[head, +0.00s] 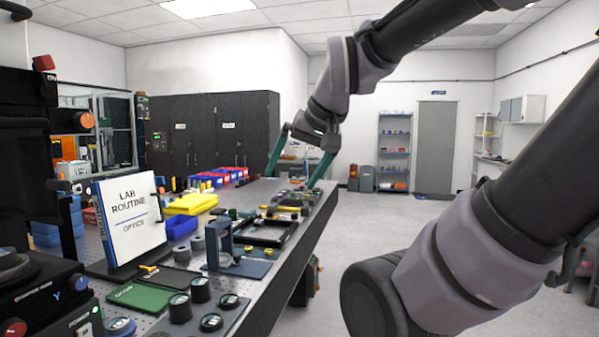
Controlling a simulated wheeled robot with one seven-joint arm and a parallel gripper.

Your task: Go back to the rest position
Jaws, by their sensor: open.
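My gripper (304,168) shows in the head view above the far right part of the optics bench (262,303). Its two green fingers are spread wide and point downward. I see nothing held between them. Small dark parts on the bench show behind and below the fingers. Whether the fingertips touch anything cannot be told from this view. My arm reaches in from the upper right.
A lab routine binder (132,215) stands at the left of the bench. A yellow tray (191,204) lies behind. The floor (375,215) right of the bench is clear.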

